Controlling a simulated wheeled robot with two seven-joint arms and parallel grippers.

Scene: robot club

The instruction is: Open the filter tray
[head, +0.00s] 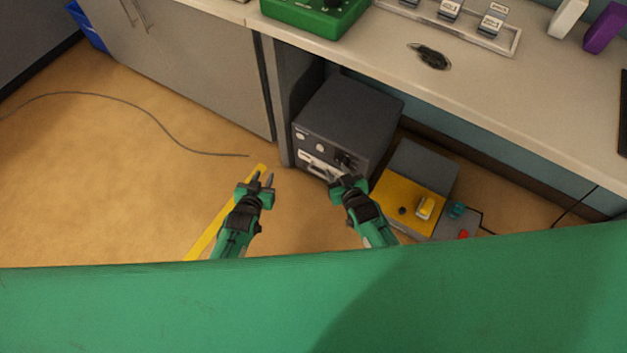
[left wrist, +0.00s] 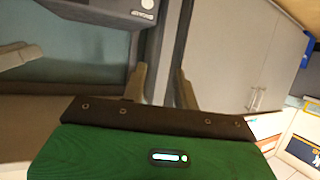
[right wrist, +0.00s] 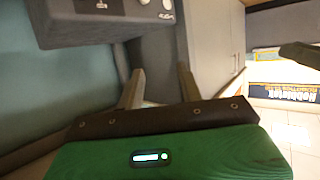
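A dark grey box-shaped machine (head: 348,112) stands on the floor under the bench. Its front has knobs and, low down, a white-fronted strip with a handle (head: 317,164), which looks like the filter tray; I cannot tell whether it is shut. My right gripper (head: 343,174) is open and empty in front of the machine's lower front, apparently not gripping the handle. My left gripper (head: 262,180) is open and empty over the floor, left of the machine. The machine's underside edge shows in the left wrist view (left wrist: 105,10) and in the right wrist view (right wrist: 100,25), without the tray clearly visible.
A yellow-and-grey box (head: 413,200) with a switch stands right of the machine. The bench top (head: 480,75) overhangs it, with a green case (head: 315,18) on top. A cabinet (head: 195,65) is on the left. A yellow strip (head: 212,228) and cable (head: 160,125) lie on otherwise open floor.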

